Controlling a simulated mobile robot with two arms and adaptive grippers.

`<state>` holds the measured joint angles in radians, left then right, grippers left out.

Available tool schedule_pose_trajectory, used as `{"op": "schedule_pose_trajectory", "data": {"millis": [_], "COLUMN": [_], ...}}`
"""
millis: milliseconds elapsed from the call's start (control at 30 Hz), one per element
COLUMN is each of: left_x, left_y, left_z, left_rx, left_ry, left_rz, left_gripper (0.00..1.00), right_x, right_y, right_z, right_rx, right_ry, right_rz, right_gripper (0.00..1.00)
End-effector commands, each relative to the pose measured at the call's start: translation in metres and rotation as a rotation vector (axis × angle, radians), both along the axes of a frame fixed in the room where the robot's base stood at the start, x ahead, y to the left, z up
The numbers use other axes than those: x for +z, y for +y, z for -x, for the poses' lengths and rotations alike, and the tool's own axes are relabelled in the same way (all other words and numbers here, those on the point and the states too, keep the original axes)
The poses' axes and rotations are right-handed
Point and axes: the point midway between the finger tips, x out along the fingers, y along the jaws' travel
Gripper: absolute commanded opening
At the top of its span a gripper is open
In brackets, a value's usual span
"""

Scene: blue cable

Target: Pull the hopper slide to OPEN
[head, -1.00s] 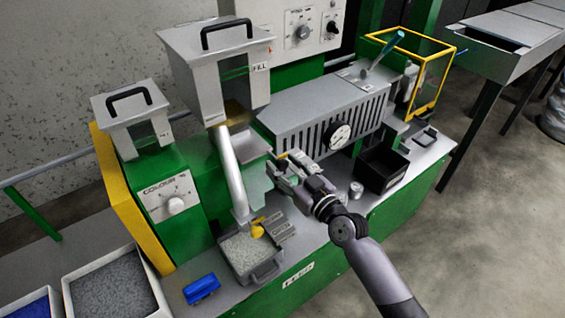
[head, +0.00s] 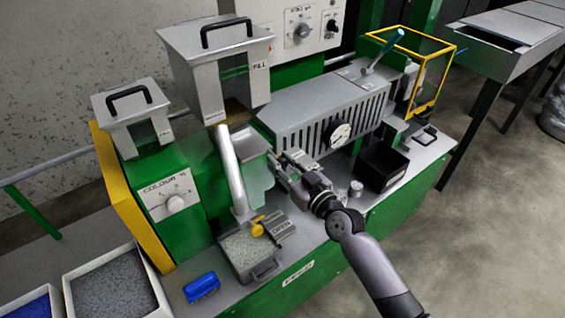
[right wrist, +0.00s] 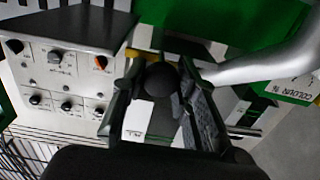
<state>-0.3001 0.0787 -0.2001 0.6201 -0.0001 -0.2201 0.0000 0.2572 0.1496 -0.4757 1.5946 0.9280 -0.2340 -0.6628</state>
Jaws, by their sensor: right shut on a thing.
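The rod behind the knob is largely hidden. In the head view the knob is hidden by the gripper, and I cannot make out the slide's position. My left gripper is not in view.
The pale tube (head: 233,175) runs down to a tray of grey pellets (head: 243,252) with a yellow knob (head: 257,230) beside it. A slotted grey barrel cover (head: 320,115) lies behind my arm. A black bin (head: 382,168) stands to the right, a blue object (head: 201,287) at front left.

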Motion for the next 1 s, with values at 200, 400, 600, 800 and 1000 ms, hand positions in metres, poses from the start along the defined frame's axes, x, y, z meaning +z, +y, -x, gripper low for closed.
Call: {"op": "schedule_pose_trajectory", "data": {"millis": [200,400,600,800,1000], "left_x": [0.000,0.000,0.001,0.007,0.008], "left_y": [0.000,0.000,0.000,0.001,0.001], "left_z": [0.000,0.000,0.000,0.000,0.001], "left_rx": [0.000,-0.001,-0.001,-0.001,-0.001], "left_ry": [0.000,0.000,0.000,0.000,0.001], "left_rz": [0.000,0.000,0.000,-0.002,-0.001], "left_gripper": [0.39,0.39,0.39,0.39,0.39], "right_x": [0.000,0.000,-0.001,-0.002,-0.001], "right_y": [0.000,0.000,-0.005,-0.027,-0.038], "right_z": [0.000,0.000,0.005,0.036,0.052], "right_rx": [0.000,0.000,-0.001,0.000,0.000], "right_ry": [-0.001,0.000,0.001,0.002,0.000], "right_rz": [0.001,0.001,0.003,0.008,0.003], "right_gripper": [0.00,0.00,0.00,0.00,0.00]}}
